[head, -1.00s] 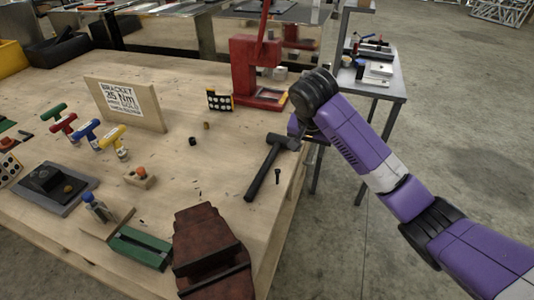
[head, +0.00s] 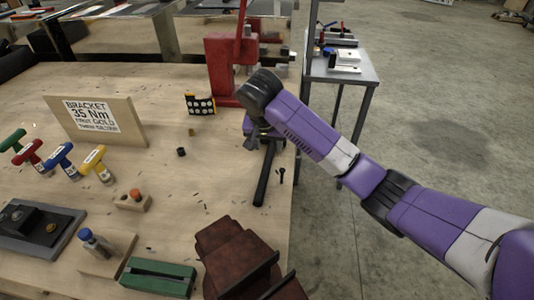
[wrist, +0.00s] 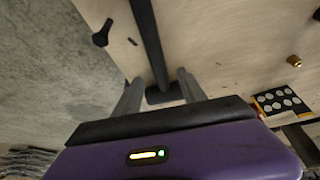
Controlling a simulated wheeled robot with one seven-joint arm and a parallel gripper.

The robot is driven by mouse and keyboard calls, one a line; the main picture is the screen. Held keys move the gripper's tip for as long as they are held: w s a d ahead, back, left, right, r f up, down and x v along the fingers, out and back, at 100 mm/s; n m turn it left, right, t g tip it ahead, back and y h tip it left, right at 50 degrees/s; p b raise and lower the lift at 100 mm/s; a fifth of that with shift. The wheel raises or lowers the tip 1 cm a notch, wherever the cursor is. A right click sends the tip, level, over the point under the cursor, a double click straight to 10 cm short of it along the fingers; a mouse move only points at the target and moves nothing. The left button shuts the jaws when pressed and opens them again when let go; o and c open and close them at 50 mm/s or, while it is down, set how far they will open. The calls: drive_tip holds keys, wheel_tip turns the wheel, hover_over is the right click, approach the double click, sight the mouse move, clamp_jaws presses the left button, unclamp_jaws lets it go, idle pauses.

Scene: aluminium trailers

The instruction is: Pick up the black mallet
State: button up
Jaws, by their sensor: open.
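The black mallet (head: 264,176) lies on the wooden workbench near its right edge. Its handle points towards the front, and my gripper (head: 256,138) partly hides its head in the head view. In the wrist view the mallet's handle (wrist: 149,42) runs down from the top edge to its dark head (wrist: 164,95). My gripper (wrist: 159,80) is open there, with one grey finger on each side of the mallet near where handle and head join. I cannot tell whether the fingers touch it.
A black bolt (head: 281,175) stands right of the handle. A red press (head: 222,70) and a yellow-black block with pale discs (head: 200,104) are behind. A brown vise-like block (head: 235,255) is in front. T-handled tools (head: 95,163) and a bracket sign (head: 98,122) stand left.

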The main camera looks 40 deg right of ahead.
sight(270, 152)
drive_tip(key=shift+p+x, duration=0.35)
drive_tip(key=shift+x, duration=2.25)
drive_tip(key=shift+s, duration=0.1)
clamp_jaws()
drive_tip(key=shift+r, duration=0.1)
